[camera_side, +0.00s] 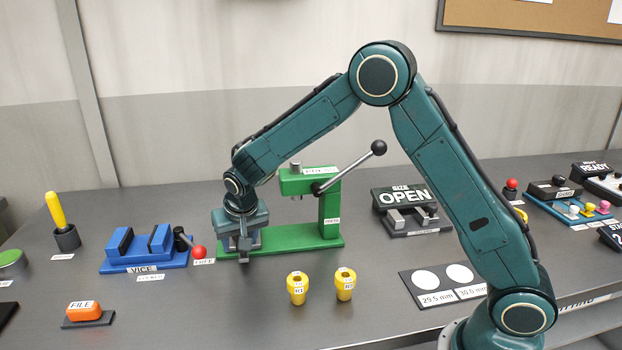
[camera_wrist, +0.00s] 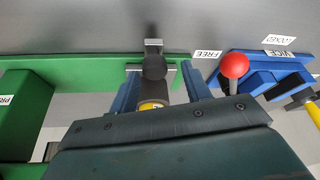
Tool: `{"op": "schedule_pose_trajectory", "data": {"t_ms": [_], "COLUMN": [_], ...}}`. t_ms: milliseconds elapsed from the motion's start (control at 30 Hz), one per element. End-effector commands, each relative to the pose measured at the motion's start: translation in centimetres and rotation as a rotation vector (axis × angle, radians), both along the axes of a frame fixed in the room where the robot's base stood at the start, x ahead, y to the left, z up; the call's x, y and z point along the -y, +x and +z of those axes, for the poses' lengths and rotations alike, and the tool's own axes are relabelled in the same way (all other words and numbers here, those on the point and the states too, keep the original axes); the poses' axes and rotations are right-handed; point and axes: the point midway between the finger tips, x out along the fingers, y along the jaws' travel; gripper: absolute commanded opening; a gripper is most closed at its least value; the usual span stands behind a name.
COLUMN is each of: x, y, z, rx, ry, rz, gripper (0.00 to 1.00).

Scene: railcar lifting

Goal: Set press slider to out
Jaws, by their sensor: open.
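The green press (camera_side: 331,208) has its lever with a black ball knob (camera_side: 379,147) raised to the right. My gripper (camera_side: 243,252) is low over the left end of the press's green base (camera_side: 300,238), hiding that end in the side view. In the wrist view, my open gripper (camera_wrist: 163,88) has its blue fingers on either side of a dark rounded knob (camera_wrist: 153,67) and a yellow piece (camera_wrist: 152,104). Grey metal (camera_wrist: 153,44) shows around the knob at the base's edge. I take the knob to be the press slider's; its setting and any finger contact are unclear.
A blue vice (camera_side: 145,250) with a red-knobbed lever (camera_side: 199,252) stands close to the left of my gripper. Two yellow bushings (camera_side: 297,289) (camera_side: 345,284) stand in front of the press. An orange file handle (camera_side: 84,311) is at front left.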

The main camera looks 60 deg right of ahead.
Motion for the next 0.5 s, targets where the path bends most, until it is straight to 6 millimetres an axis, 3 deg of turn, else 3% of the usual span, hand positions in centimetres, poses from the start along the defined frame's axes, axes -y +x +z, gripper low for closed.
{"op": "schedule_pose_trajectory", "data": {"t_ms": [267, 500], "x": [-0.3, -0.9], "y": [-0.5, -1.6], "z": [1.5, 4.5], "rx": [0.001, 0.002], "ry": [0.0, 0.0], "rz": [0.001, 0.002], "gripper": [0.48, 0.48]}}
